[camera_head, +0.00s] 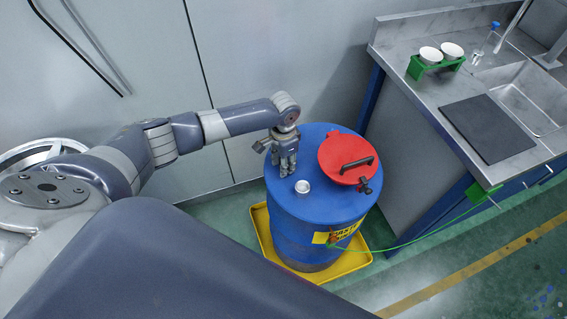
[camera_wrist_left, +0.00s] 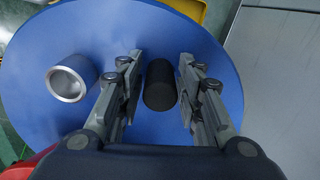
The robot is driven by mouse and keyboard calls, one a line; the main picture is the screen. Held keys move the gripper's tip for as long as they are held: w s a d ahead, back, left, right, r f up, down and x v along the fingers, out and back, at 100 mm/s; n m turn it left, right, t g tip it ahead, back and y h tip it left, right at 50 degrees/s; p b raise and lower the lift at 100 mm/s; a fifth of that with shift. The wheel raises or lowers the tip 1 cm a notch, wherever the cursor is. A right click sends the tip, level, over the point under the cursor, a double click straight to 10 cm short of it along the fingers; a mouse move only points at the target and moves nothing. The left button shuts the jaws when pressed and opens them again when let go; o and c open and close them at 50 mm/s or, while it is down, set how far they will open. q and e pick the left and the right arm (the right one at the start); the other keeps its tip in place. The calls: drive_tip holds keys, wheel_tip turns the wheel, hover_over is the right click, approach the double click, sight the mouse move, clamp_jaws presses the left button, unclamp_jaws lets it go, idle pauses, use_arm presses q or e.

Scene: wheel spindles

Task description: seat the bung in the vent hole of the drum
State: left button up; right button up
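The blue drum (camera_head: 325,207) stands upright at the centre of the head view; its round top fills much of the left wrist view (camera_wrist_left: 110,30). A short silver collar with an open, hollow mouth, which looks like the vent hole, rises from the top (camera_head: 302,187) and also shows in the left wrist view (camera_wrist_left: 70,78). The bung, a black cylinder (camera_wrist_left: 160,85), is between the fingers of my left gripper (camera_wrist_left: 160,58). Narrow gaps seem to show on both sides of it. In the head view my left gripper (camera_head: 285,165) points down over the drum top and hides the bung. My right gripper is out of view.
A red lid with a black handle (camera_head: 343,156) covers the right part of the drum top. The drum stands in a yellow tray (camera_head: 352,262). A steel sink bench (camera_head: 425,100) is on the right, with a green rack (camera_head: 436,66) of white cups. A green cable runs from the drum to the bench.

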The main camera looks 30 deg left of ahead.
use_arm(q)
clamp_jaws()
drive_tip(key=shift+w+r, duration=0.1)
drive_tip(key=shift+r, duration=0.35)
drive_tip(key=r, duration=0.1)
drive_tip(key=d+r, duration=0.1)
drive_tip(key=shift+s+r+b, duration=0.3)
drive_tip(key=s+d, duration=0.2)
drive_tip(key=d, duration=0.2)
drive_tip(key=s+d+r+b, duration=0.1)
drive_tip(key=s+d, duration=0.2)
drive_tip(key=d, duration=0.1)
drive_tip(key=s+d, duration=0.3)
drive_tip(key=d, duration=0.1)
drive_tip(key=shift+d+r, duration=0.25)
drive_tip(key=shift+d, duration=0.1)
